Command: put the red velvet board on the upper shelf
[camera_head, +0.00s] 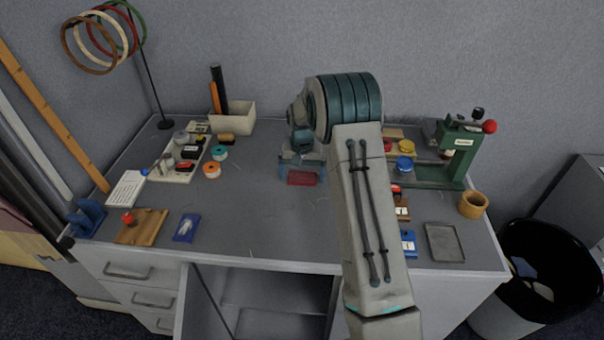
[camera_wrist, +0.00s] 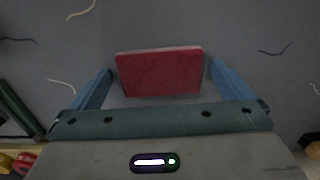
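The red velvet board (camera_head: 302,178) lies on the grey table top near the middle, partly hidden by my gripper. In the wrist view the board (camera_wrist: 160,74) is a flat red rectangle with a pale far edge. My gripper (camera_wrist: 161,68) is open. Its blue fingers stand at the left and right of the board, with a small gap at each side. In the head view my gripper (camera_head: 302,163) points down at the table. Below the table front is an open cabinet with a shelf (camera_head: 278,292); its inside is partly hidden by my arm.
At left are a tray of spools (camera_head: 178,172), a wooden board (camera_head: 142,226) and a blue card (camera_head: 187,228). At right are a green press (camera_head: 462,150), a grey tray (camera_head: 444,242) and a black-lined bin (camera_head: 545,270). The front middle of the table is mostly clear.

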